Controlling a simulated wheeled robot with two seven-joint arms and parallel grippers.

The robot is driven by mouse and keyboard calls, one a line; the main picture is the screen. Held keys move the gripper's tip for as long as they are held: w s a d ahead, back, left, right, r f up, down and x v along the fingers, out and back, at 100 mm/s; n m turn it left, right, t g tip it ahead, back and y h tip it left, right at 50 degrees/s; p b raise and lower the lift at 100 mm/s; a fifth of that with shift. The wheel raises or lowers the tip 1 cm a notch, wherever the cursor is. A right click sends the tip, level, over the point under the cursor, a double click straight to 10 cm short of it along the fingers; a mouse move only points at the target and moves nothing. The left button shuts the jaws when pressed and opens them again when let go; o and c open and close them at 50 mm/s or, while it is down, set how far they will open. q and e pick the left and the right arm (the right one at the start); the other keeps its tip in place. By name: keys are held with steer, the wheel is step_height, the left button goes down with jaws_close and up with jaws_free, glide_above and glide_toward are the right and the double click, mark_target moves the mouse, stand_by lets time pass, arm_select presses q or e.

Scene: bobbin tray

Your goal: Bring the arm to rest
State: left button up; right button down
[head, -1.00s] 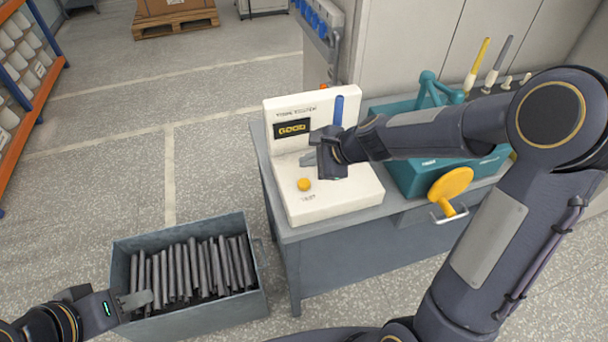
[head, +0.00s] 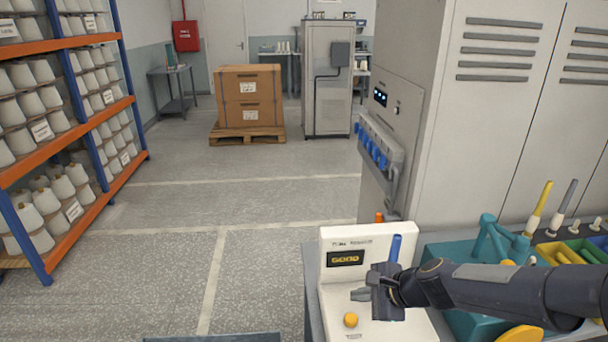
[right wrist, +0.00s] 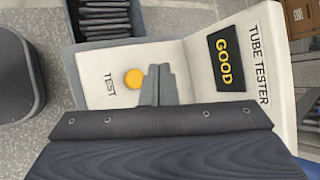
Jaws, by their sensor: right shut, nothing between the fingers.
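My right arm (head: 500,294) reaches in from the right in the head view. My right gripper (head: 362,294) is shut and empty, over the white tube tester (head: 408,328). In the right wrist view its shut fingers (right wrist: 158,84) lie over the tester's face (right wrist: 195,65), beside the yellow test button (right wrist: 134,78). I cannot tell whether the fingers touch the tester. The tester's display (head: 346,258) reads GOOD, and a blue tube (head: 395,247) stands upright at its back. My left gripper is outside the head view.
A teal machine (head: 470,250) and trays with coloured tubes (head: 585,254) stand right of the tester. A grey bin (right wrist: 110,20) of dark tubes shows in the wrist view. The floor between is clear.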

steer(key=s+d+r+n, duration=0.1)
steer(key=s+r+n, duration=0.35)
steer(key=s, duration=0.25)
steer(key=s+d+r+n, duration=0.1)
steer(key=s+r+n, duration=0.2)
steer(key=s+n, duration=0.35)
steer(key=s+d+f+n+h, duration=0.1)
steer(key=s+n, duration=0.1)
steer(key=s, duration=0.4)
steer(key=s+d+f+n+g+h, duration=0.1)
steer(key=s+n, duration=0.2)
steer(key=s, duration=0.4)
steer(key=shift+d+h, duration=0.3)
steer(key=shift+d, duration=0.1)
